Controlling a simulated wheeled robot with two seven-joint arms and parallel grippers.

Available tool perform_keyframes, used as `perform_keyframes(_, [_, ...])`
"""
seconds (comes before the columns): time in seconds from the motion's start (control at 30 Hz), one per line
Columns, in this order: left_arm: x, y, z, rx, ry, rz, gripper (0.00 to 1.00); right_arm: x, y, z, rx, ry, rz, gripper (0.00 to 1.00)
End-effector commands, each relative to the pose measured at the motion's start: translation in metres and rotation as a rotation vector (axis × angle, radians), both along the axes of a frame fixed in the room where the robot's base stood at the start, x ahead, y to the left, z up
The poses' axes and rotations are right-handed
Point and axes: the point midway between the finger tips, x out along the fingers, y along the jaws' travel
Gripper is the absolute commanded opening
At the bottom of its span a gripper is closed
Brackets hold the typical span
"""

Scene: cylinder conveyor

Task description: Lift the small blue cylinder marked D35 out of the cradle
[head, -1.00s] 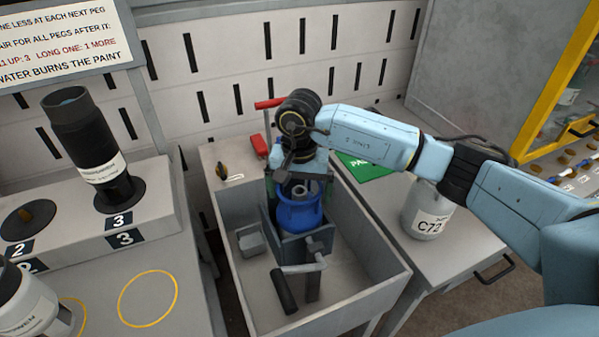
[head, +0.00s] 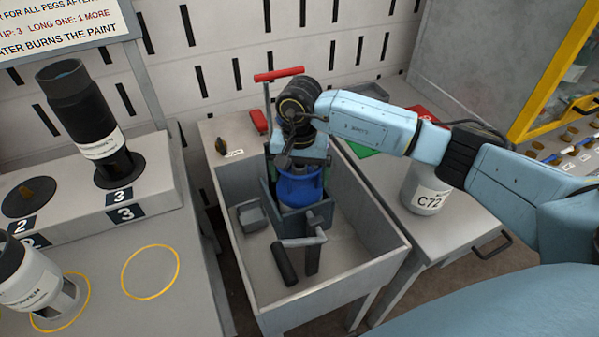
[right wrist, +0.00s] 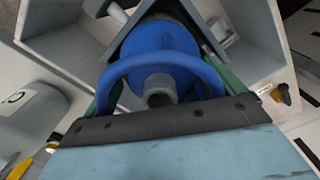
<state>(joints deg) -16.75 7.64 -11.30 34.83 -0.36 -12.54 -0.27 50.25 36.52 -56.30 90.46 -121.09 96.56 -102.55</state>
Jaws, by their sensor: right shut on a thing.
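The blue cylinder (head: 301,188) stands upright in the grey cradle (head: 304,220) inside an open grey bin. In the right wrist view the cylinder (right wrist: 158,48) shows a blue ring handle and a grey knob at its centre. No D35 mark is readable. My right gripper (head: 299,170) is above the cylinder's top, pointing down. Its green fingers lie on either side of the ring in the right wrist view (right wrist: 165,88), shut on the cylinder. The fingertips' exact contact is partly hidden. My left gripper is out of view.
A red-topped handle (head: 279,74) rises behind. A grey container marked C72 (head: 428,188) stands at right.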

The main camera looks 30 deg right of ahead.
Motion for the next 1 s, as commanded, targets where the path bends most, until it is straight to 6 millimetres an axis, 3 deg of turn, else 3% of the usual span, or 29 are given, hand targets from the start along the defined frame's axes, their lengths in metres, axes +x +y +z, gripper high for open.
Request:
perform_keyframes(0.03, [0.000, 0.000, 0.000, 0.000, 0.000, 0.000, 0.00, 0.000, 0.000, 0.000, 0.000, 0.000, 0.000, 0.41])
perform_keyframes(0.07, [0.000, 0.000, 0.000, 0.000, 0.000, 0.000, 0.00, 0.000, 0.000, 0.000, 0.000, 0.000, 0.000, 0.93])
perform_keyframes(0.4, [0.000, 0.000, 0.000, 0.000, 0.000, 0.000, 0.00, 0.000, 0.000, 0.000, 0.000, 0.000, 0.000, 0.49])
perform_keyframes(0.77, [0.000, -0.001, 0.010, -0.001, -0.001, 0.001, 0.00, 0.001, 0.000, 0.018, 0.001, -0.003, 0.001, 0.49])
perform_keyframes(1.0, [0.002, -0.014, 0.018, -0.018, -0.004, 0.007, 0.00, 0.001, 0.000, 0.033, 0.000, -0.004, 0.000, 0.49])
